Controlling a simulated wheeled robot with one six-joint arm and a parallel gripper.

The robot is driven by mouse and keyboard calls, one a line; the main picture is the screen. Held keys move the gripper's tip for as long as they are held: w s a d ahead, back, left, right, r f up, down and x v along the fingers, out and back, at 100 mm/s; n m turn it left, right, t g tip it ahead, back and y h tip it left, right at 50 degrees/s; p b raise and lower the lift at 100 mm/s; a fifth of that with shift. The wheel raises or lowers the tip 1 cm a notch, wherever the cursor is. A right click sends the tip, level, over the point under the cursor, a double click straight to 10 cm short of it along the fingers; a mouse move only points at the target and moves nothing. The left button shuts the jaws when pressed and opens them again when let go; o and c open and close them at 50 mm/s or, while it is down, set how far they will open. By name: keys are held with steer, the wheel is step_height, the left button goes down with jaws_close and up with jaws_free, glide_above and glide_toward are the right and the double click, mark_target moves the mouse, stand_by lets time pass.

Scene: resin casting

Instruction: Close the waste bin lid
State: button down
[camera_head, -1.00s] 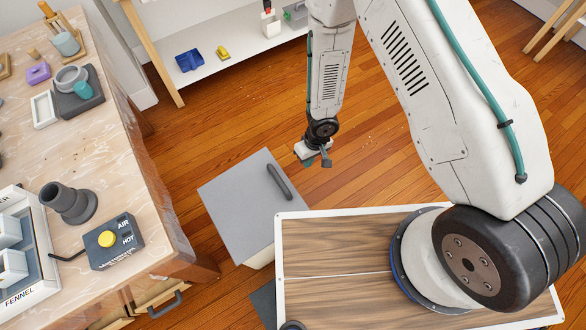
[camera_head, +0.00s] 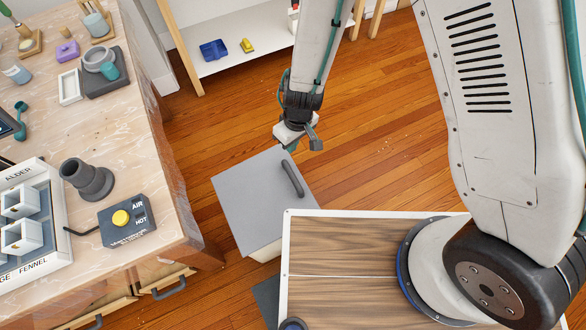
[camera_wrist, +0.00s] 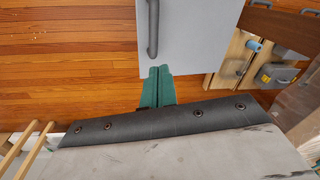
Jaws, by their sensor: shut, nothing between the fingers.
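The waste bin's grey lid (camera_head: 248,205) covers the top of the pale bin body (camera_head: 266,252), which shows only at the front edge. The lid has a dark bar handle (camera_head: 292,179) near its right side. I cannot tell whether the lid sits fully flush. My gripper (camera_head: 304,147) is at the lid's far edge, beyond the handle, and I see no clear contact. In the wrist view, the teal fingers (camera_wrist: 157,86) are together and empty, just below the edge of the lid (camera_wrist: 205,35); the handle (camera_wrist: 152,28) runs above them.
The workbench (camera_head: 75,130) stands left of the bin, with a black control box (camera_head: 127,222) and a funnel-like dark stand (camera_head: 88,180). My wood-topped base is right of the bin. A white shelf (camera_head: 265,52) with small items is behind. Wooden floor (camera_head: 385,150) is free beyond.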

steer(key=d+m, duration=0.1)
steer(key=m, duration=0.2)
glide_toward(292, 175)
steer(key=shift+h, duration=0.3)
steer(key=shift+a+f, duration=0.15)
steer(key=shift+f, duration=0.95)
steer(key=shift+a+f, duration=0.2)
steer(key=shift+f, duration=0.9)
steer(key=shift+a+f, duration=0.15)
steer(key=shift+f, duration=0.95)
steer(key=f, duration=0.2)
steer(key=d+f+y, duration=0.1)
steer(key=shift+w+d+f+g, duration=0.1)
steer(key=shift+w+g, duration=0.2)
steer(key=shift+g, duration=0.1)
